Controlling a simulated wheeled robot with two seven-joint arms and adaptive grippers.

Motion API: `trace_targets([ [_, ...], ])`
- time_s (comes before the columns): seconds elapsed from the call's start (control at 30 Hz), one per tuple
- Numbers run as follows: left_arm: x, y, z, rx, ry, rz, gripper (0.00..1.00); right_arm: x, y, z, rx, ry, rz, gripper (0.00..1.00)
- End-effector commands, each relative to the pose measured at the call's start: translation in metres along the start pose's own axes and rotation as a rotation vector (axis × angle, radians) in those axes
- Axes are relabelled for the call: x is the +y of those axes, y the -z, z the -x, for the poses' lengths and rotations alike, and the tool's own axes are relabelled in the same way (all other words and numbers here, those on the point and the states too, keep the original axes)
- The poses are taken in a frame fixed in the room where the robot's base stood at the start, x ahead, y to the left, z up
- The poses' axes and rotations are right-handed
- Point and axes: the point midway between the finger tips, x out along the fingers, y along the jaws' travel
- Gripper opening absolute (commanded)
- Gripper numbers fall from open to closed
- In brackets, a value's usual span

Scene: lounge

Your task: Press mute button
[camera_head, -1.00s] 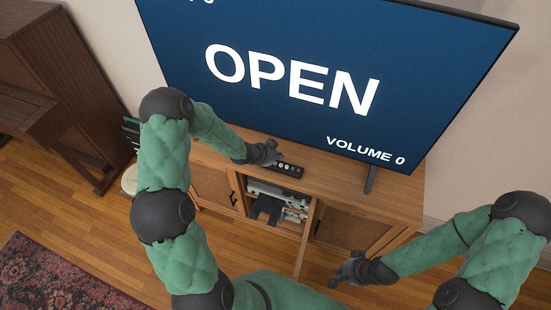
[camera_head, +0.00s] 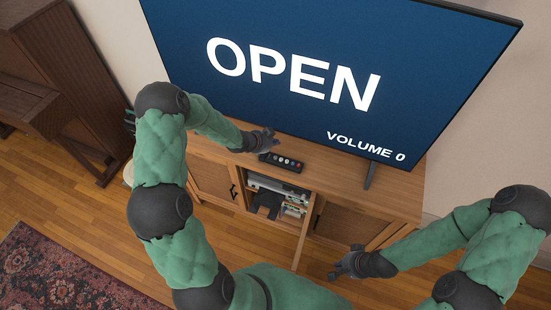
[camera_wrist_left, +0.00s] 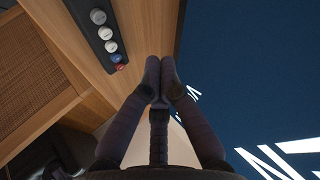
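The dark remote (camera_head: 283,162) lies on the wooden TV cabinet, with a row of round buttons facing up. In the left wrist view the remote (camera_wrist_left: 97,30) shows white or grey buttons, a blue one and a red one; no label is readable. My left gripper (camera_head: 272,134) is just behind the remote, on the TV side, apart from it in the picture. Its fingertips (camera_wrist_left: 160,63) come together with nothing between them. The TV (camera_head: 320,75) reads "OPEN" and "VOLUME 0". My right gripper (camera_head: 340,270) is low in front of the cabinet; its finger opening is unclear.
The wooden cabinet (camera_head: 398,195) has an open middle shelf with devices (camera_head: 280,190). The TV foot (camera_head: 371,175) stands right of the remote. A brown wooden piece of furniture (camera_head: 70,80) stands at the left. A patterned rug (camera_head: 60,275) lies on the floor.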

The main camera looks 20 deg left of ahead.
Motion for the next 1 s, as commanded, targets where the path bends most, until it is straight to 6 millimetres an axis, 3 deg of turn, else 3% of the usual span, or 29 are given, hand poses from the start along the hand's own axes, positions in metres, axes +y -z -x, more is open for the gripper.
trace_targets([
  [0.53,0.035,-0.035,-0.048,0.000,0.000,0.001,0.00,0.018,0.002,-0.052,0.000,0.000,0.000,0.00],
  [1.0,0.037,-0.038,-0.052,0.000,0.001,0.000,0.00,0.020,0.002,-0.056,0.000,0.000,0.000,0.00],
])
